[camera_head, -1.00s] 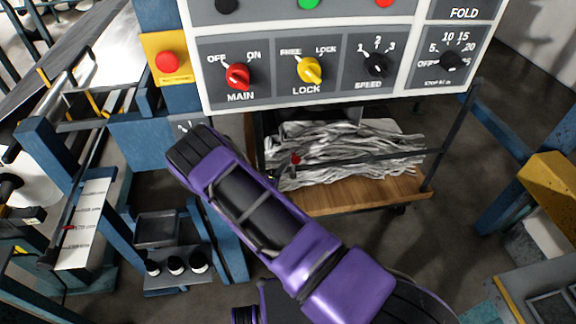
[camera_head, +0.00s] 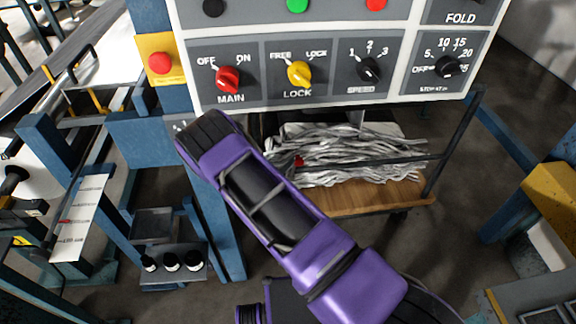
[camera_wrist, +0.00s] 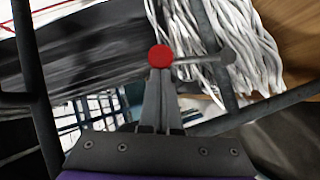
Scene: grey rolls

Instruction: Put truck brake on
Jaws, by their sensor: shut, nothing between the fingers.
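The truck is a low trolley under the control panel, with a wooden deck (camera_head: 385,198) and a dark metal frame. It bears a heap of grey-white strands (camera_head: 350,150). A small red knob (camera_head: 299,161) shows at the left of the heap. In the wrist view a red ball knob (camera_wrist: 160,56) sits at the end of a short grey rod that runs right to a dark bar. My gripper (camera_wrist: 160,78) is shut and empty, its fingertips right at or just below the red knob; whether they touch, I cannot tell. My gripper is hidden in the head view.
The control panel (camera_head: 330,100), with red, yellow and black dials, overhangs the truck. A blue post and box (camera_head: 150,140) stand left. A shelf (camera_head: 170,262) with several black bottles is lower left. A yellow block (camera_head: 553,186) stands right. Some floor is clear between.

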